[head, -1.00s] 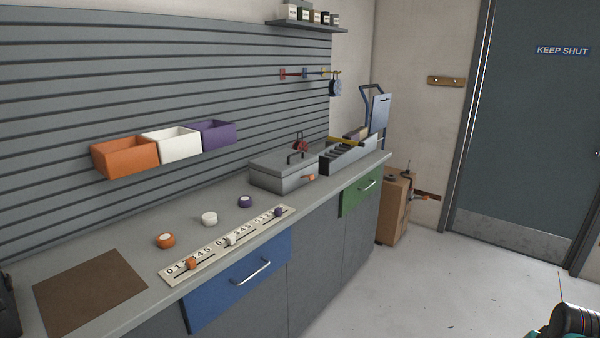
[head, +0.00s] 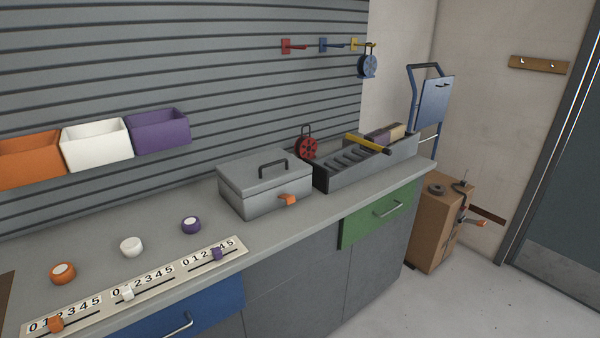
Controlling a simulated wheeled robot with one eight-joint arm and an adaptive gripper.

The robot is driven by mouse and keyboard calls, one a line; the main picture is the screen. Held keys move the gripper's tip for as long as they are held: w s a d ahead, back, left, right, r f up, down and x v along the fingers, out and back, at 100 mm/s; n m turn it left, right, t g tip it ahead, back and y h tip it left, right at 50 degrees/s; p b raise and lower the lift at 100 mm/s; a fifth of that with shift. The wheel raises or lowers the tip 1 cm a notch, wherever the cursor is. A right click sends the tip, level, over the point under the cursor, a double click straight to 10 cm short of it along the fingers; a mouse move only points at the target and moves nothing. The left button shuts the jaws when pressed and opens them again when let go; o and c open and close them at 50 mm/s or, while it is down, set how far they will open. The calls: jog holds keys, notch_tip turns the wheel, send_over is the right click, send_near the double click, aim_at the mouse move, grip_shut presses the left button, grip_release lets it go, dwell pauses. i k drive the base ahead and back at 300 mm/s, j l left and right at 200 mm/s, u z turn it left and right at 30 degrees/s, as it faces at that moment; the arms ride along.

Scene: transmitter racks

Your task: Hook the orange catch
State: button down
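A small orange catch (head: 288,199) is on the front of the grey metal box (head: 250,203), near the box's right front corner. It sticks out from the front face; I cannot tell whether it is hooked. The box stands on the grey counter with its lid (head: 240,172) down and a dark handle (head: 273,168) on top. My gripper is not in view.
A slotted grey rack (head: 350,176) with a yellow bar (head: 368,144) and a red reel (head: 306,148) stand close to the box. Orange, white and purple knobs and a slider strip (head: 190,268) lie to the left. Floor is clear before the green drawer (head: 380,213).

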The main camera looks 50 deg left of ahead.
aim_at(290, 198)
jog(key=i, duration=1.9)
jog(key=i+u, duration=0.35)
jog(key=i+l+u, duration=0.15)
jog(key=u, duration=0.15)
jog(key=i+l+u, duration=0.2)
jog(key=i+u, duration=0.15)
jog(key=u, duration=2.8)
